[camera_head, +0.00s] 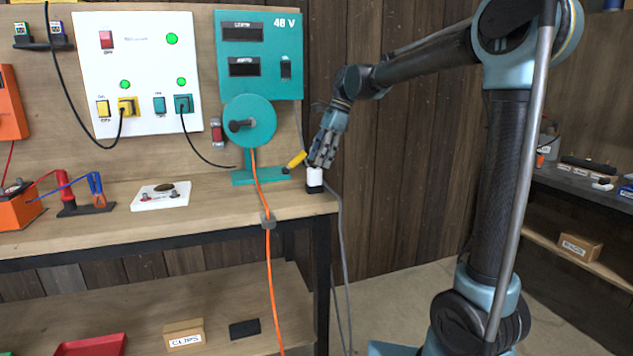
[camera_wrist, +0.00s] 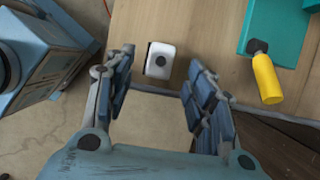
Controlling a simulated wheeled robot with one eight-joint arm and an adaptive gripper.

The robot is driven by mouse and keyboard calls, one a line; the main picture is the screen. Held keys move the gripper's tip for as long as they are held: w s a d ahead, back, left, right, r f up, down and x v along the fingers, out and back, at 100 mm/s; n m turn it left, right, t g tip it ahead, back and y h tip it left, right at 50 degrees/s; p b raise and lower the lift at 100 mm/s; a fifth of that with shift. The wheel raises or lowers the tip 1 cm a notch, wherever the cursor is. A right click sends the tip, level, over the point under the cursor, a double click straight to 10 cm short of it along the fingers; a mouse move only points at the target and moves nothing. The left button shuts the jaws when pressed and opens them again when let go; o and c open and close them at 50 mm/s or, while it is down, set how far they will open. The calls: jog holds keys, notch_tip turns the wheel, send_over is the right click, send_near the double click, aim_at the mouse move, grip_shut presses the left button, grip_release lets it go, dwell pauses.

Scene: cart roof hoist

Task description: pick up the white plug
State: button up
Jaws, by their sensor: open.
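The white plug (camera_head: 314,177) stands upright at the right front corner of the wooden bench, in a dark holder (camera_head: 315,189). In the wrist view the plug (camera_wrist: 160,55) is a white rounded block with a dark round spot on top. My gripper (camera_head: 322,163) is just above the plug in the head view. In the wrist view my gripper (camera_wrist: 163,70) is open, with one finger on each side of the plug's line and the plug between and slightly beyond the tips. Nothing is held. I cannot tell whether the fingers touch the plug.
A yellow handle (camera_head: 296,159) on the teal stand (camera_head: 247,176) lies close left of the plug; the yellow handle (camera_wrist: 266,78) is right in the wrist view. A grey cable (camera_head: 342,235) hangs past the bench's right end. An orange cable (camera_head: 268,270) hangs over the front edge.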

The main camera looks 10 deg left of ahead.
aim_at(316, 168)
jog(key=shift+x, duration=2.85)
jog(key=shift+w, duration=0.2)
jog(key=shift+c, duration=0.2)
grip_shut()
